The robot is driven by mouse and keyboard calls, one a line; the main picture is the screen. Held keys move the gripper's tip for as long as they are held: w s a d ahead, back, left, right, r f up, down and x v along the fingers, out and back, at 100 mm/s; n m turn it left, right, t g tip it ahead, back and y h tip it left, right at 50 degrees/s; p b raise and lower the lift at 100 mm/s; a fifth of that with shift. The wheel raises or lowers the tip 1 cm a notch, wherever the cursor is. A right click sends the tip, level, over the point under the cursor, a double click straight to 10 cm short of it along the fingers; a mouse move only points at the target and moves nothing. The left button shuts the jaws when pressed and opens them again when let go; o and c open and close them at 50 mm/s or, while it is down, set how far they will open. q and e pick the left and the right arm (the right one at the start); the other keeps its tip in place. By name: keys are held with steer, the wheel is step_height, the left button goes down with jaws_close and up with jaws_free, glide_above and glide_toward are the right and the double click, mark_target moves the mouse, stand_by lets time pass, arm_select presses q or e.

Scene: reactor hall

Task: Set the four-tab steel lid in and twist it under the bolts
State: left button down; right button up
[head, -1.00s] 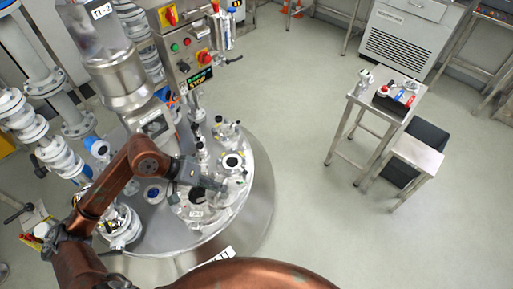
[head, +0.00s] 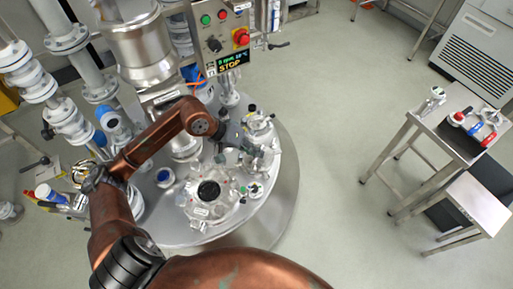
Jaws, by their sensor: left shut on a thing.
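My left gripper (head: 247,152) reaches over the round steel vessel top and is shut on a small steel piece that looks like the four-tab lid (head: 263,158). The lid is at the right part of the vessel top, where a pale ring with a dark opening showed earlier. The gripper and lid hide that opening and its bolts. I cannot tell whether the lid is in it or just above it, nor make out the tabs. My right gripper is not in view.
A black-centred fitting (head: 208,192) and a small green-marked fitting (head: 255,189) stand close by. A control box (head: 222,38) and steel column (head: 137,45) rise behind. A side table (head: 428,134) with red and blue tools is at right, with clear floor between.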

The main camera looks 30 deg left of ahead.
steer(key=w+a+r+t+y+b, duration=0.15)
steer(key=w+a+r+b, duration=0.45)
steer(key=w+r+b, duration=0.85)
arm_select(q)
steer(key=shift+w+a+f+n+t+y+b, duration=0.6)
steer(key=shift+w+a+f, duration=1.75)
steer(key=shift+f, duration=3.55)
steer(key=shift+w+a+f+n+t+y+b, duration=0.2)
steer(key=shift+w+a+f+n+b, duration=0.85)
steer(key=shift+w+f, duration=3.65)
steer(key=shift+w+a+f+n+t+y+b, duration=0.2)
steer(key=shift+w+a+f+n+y+b, duration=1.05)
steer(key=shift+f, duration=5.85)
steer(key=shift+w+a+f+m+h+p, duration=0.35)
steer(key=shift+w+a+m+h, duration=0.15)
steer(key=shift+a+h, duration=0.2)
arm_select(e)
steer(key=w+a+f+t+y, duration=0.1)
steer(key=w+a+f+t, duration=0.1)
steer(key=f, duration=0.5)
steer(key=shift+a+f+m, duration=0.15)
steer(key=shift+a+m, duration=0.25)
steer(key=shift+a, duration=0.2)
